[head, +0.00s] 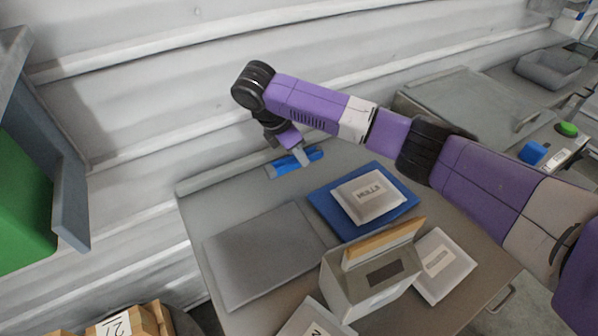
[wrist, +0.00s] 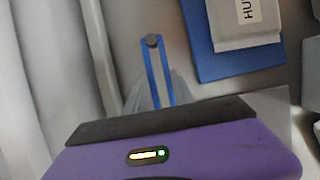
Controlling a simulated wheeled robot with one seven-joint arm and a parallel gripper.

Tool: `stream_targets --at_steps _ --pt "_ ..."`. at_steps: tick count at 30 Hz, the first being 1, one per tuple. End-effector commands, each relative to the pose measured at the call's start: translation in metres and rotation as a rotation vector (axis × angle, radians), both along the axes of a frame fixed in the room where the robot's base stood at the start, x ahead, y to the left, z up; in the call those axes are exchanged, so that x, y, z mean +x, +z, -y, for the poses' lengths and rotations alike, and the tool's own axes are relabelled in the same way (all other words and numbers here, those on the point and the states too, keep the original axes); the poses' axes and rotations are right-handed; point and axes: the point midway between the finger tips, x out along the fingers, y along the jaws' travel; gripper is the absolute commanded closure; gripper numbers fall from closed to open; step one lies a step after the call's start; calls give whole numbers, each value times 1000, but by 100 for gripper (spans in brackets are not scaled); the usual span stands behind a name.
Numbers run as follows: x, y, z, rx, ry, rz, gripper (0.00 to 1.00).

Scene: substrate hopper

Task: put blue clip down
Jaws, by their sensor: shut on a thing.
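The blue clip (head: 284,168) is a long bright blue piece near the back edge of the grey table. My gripper (head: 300,156) is shut on it, and the clip sticks out on both sides of the grey fingers. In the wrist view the clip (wrist: 151,65) shows two long blue legs meeting at a dark round end, pointing away from my gripper (wrist: 158,92). I cannot tell whether the clip touches the table.
A blue mat (head: 328,206) with a white labelled packet (head: 368,196) lies right of the clip. A grey flat panel (head: 262,255) lies in front. A grey box (head: 362,287) with a wooden piece and another packet (head: 441,265) stand nearer. The ribbed wall (head: 150,110) rises behind.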

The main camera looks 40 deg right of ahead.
Motion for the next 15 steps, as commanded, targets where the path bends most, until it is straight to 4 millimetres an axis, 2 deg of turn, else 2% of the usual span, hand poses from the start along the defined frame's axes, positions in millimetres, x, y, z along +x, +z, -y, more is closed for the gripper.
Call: stream_targets --at_steps 3,10,15 --pt "0 -13 0 -1 -1 0 100" --pt "0 -29 0 -1 0 -1 100" --pt "0 -53 0 0 0 -1 100"
